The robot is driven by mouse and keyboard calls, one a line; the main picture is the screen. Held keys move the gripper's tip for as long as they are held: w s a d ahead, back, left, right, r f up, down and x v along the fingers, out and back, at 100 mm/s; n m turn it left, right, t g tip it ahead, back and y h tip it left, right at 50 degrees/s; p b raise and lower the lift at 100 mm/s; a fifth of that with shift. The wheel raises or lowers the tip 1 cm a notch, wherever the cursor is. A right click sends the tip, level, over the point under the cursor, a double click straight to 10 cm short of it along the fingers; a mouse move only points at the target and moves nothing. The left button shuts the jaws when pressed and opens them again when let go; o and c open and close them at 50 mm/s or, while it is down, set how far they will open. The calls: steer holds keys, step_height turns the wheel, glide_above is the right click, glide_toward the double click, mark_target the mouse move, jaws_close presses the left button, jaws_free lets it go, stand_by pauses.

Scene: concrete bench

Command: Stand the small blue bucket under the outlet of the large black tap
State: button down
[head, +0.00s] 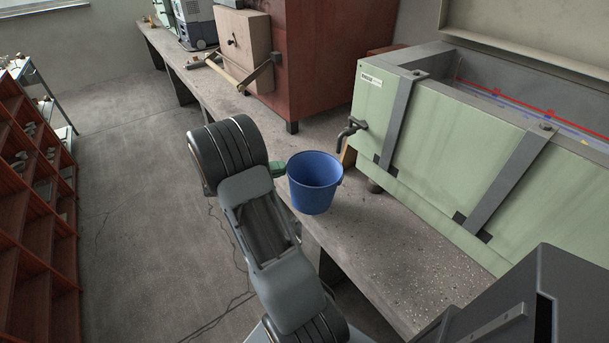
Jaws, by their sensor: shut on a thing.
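The small blue bucket (314,193) is upright and empty inside as far as I see, over the front part of the concrete bench. I cannot tell whether its base touches the bench. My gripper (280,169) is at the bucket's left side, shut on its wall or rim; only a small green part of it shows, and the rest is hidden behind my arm.
The pale green tank (437,150) with grey straps stands on the bench (400,250) at right. Bare bench lies to the bucket's right. Red shelving (30,220) is at far left, across open floor.

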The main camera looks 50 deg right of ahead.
glide_above(301, 172)
steer(key=s+a, duration=0.3)
steer(key=f, duration=0.1)
steer(key=f+b, duration=0.1)
steer(key=f, duration=0.1)
steer(key=shift+w+f, duration=0.2)
steer(key=shift+f, duration=0.1)
steer(key=c, duration=1.3)
jaws_free()
